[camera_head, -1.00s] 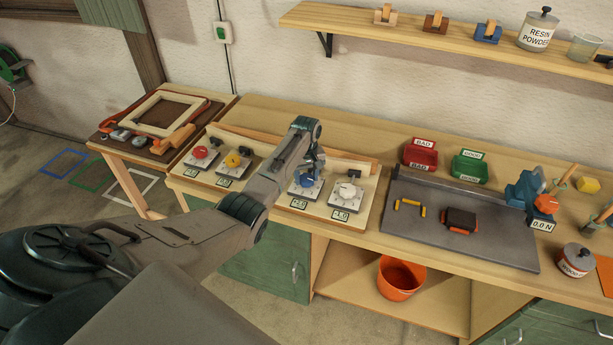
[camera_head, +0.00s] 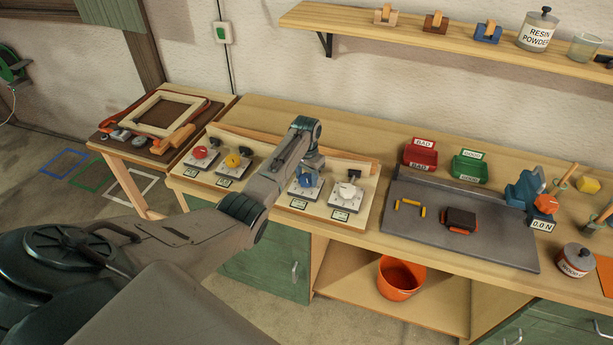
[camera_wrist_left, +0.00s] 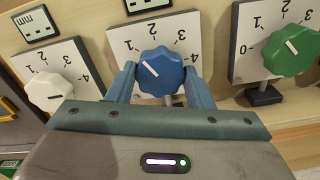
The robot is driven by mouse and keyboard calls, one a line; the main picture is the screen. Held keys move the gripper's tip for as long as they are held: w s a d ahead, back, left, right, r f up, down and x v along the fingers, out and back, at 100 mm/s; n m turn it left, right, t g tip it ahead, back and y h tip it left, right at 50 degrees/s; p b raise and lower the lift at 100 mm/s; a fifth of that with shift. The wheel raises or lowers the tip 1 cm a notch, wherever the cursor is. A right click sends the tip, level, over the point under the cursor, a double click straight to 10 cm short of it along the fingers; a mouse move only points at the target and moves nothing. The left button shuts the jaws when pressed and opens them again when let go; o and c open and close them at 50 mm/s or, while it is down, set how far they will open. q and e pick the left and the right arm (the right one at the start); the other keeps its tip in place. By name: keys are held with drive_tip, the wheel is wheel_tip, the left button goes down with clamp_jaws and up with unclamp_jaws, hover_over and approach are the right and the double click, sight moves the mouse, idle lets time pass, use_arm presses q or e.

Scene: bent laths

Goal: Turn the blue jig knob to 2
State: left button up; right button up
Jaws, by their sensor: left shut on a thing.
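The blue jig knob (camera_head: 306,181) sits on a white numbered dial plate on the bench panel. In the left wrist view, the blue knob (camera_wrist_left: 158,72) stands between the two blue-grey fingers of my left gripper (camera_wrist_left: 160,84), which is shut on it. The knob's white pointer line points up and to the left in that view. Some numbers show on its dial (camera_wrist_left: 128,46), but the fingers and knob hide part of the scale. In the head view my left gripper (camera_head: 309,167) reaches down onto the knob from above. My right gripper is not in view.
A white knob (camera_head: 347,190) stands close beside the blue one, and a green knob (camera_wrist_left: 291,50) is on its other side. Red (camera_head: 200,152) and yellow (camera_head: 232,160) knobs lie further left. A grey tray (camera_head: 480,245) is to the right.

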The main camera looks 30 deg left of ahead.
sight(307, 177)
use_arm(q)
drive_tip(key=m, duration=0.5)
drive_tip(key=shift+r+m, duration=0.1)
drive_tip(key=shift+m, duration=0.3)
idle(0.4)
drive_tip(key=o, duration=1)
drive_tip(key=shift+r+b, duration=1.8)
drive_tip(key=shift+r, duration=3.6)
